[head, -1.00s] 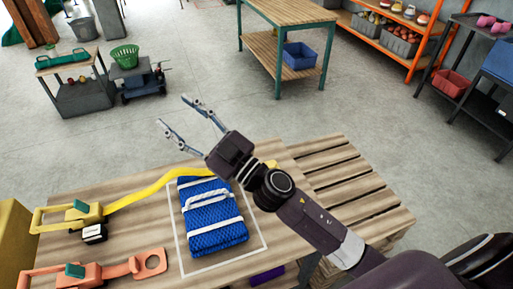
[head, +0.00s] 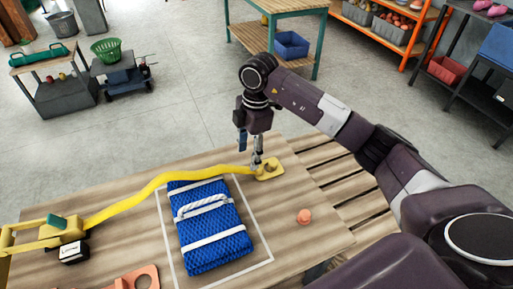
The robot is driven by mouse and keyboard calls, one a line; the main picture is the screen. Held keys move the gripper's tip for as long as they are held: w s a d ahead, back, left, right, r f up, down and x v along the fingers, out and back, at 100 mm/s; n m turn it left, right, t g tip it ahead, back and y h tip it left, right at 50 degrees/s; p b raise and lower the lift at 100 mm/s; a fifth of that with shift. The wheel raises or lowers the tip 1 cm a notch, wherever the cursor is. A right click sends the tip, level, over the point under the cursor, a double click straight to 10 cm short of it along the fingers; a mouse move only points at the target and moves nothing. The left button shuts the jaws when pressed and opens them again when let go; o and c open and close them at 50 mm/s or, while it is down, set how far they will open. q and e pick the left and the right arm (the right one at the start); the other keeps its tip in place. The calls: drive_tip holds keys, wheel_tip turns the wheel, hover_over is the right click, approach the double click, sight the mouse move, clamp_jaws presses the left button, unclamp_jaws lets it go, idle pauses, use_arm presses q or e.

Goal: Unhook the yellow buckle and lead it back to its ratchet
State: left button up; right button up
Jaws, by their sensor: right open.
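The yellow buckle (head: 272,172) lies flat near the far right part of the table, with a small darker peg-like shape in its opening. I cannot tell how it is hooked there. Its yellow strap (head: 140,194) runs left past the far end of the blue net bundle (head: 212,240) to the yellow ratchet (head: 58,230) at the table's left. My right gripper (head: 256,163) points down, open, with its fingertips right at the buckle's strap end. I cannot tell whether they touch it. My left gripper is not in view.
An orange peg (head: 304,216) stands on the table right of the bundle. An orange buckle (head: 145,278) lies at the near left edge. A white outline surrounds the bundle. A slatted pallet-like surface (head: 345,180) adjoins the table's right side.

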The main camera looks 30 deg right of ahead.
sight(261, 163)
drive_tip(key=d+m+h, duration=0.1)
drive_tip(key=d, duration=0.2)
drive_tip(key=shift+w+d, duration=0.15)
drive_tip(key=shift+d, duration=0.1)
drive_tip(key=shift+f, duration=0.25)
drive_tip(key=shift+f+p, duration=0.45)
drive_tip(key=shift+f, duration=3.05)
clamp_jaws()
drive_tip(key=shift+d, duration=0.4)
drive_tip(key=shift+r, duration=0.15)
drive_tip(key=shift+r+p, duration=0.5)
drive_tip(key=shift+p, duration=0.2)
